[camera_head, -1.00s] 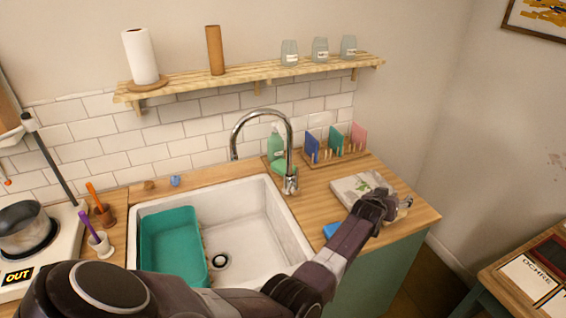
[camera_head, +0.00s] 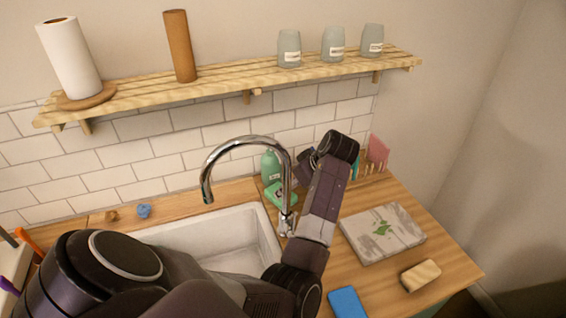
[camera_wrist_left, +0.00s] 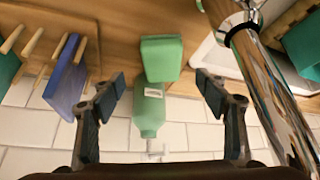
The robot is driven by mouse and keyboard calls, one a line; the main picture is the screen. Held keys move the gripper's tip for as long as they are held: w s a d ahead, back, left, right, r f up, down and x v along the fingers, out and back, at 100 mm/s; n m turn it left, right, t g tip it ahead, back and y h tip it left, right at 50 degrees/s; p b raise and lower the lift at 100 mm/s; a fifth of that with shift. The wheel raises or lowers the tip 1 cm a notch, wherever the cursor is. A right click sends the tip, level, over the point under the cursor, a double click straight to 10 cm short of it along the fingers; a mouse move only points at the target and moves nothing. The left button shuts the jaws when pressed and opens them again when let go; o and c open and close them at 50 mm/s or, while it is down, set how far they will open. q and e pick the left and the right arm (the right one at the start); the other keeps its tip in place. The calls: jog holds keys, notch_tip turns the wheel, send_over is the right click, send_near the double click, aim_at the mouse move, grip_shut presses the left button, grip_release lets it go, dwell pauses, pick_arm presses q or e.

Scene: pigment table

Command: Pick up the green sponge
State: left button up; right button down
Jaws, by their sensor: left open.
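The green sponge (camera_head: 283,194) lies on the wooden counter behind the sink, right in front of the green soap bottle (camera_head: 270,166). In the left wrist view the sponge (camera_wrist_left: 161,58) shows as a pale green block, with the labelled bottle (camera_wrist_left: 149,112) beside it. My left gripper (camera_wrist_left: 160,80) is open and empty. Its two fingertips show on either side of the sponge in that view, with gaps to both sides. In the head view my left gripper (camera_head: 305,167) is just right of the bottle and partly hidden by its own wrist. My right gripper is not in view.
The chrome faucet (camera_head: 285,170) stands close to my left arm and the sponge. A patterned board (camera_head: 384,234), a tan block (camera_head: 421,275) and a blue block (camera_head: 346,302) lie on the right counter.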

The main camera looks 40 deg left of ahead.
pick_arm(q)
jog(key=shift+a+f, duration=0.25)
jog(key=shift+a, duration=0.1)
jog(key=shift+p+x, duration=0.4)
jog(key=shift+x, duration=0.5)
jog(key=shift+s+a+f, duration=0.15)
jog(key=shift+a, duration=0.1)
jog(key=p+x, duration=0.2)
jog(key=x, duration=0.2)
jog(key=shift+a+f, duration=0.2)
jog(key=shift+f, duration=0.15)
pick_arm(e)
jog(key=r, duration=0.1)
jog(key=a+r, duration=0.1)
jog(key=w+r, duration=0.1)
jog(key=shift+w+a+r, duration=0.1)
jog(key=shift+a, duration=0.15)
pick_arm(q)
jog(key=shift+c, duration=0.7)
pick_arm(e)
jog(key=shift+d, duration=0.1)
pick_arm(q)
jog(key=c, duration=0.7)
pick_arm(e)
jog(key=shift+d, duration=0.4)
